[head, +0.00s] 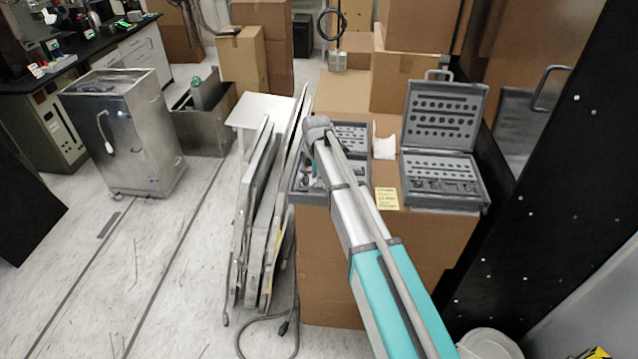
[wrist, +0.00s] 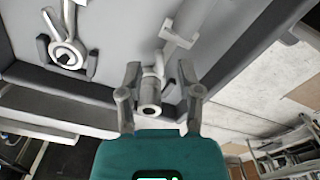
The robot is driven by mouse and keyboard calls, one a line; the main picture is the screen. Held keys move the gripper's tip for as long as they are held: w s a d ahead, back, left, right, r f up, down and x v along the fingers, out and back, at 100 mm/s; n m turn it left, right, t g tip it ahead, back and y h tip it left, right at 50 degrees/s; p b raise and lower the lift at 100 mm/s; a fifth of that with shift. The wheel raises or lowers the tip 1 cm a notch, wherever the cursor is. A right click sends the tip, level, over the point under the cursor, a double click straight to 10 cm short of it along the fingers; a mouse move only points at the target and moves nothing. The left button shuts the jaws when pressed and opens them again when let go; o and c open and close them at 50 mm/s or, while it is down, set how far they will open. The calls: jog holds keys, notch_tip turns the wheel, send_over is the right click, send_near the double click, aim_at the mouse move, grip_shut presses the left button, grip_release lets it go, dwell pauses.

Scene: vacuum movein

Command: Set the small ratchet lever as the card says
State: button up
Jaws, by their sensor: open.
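The card (head: 387,198) is a small yellow note with dark writing too small to read, lying at the front of the cardboard box top. My gripper (wrist: 160,70) is open in the wrist view, over a grey tool case (wrist: 85,88). A metal tool with a round head and dark side pieces (wrist: 67,52), which looks like a ratchet, lies left of the fingers. A grey cylindrical piece with a dark hollow end (wrist: 150,98) shows between the fingers; contact cannot be told. Which one is the small ratchet, and how its lever stands, is unclear. My arm mostly hides the gripper in the head view.
The left tool case (head: 350,135) is partly behind my arm. An open grey case (head: 440,170) with a raised lid stands to the right. A crumpled white paper (head: 384,145) lies between them. Folded panels (head: 262,205) lean left of the cardboard box (head: 325,265).

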jog(key=shift+f, duration=0.35)
grip_shut()
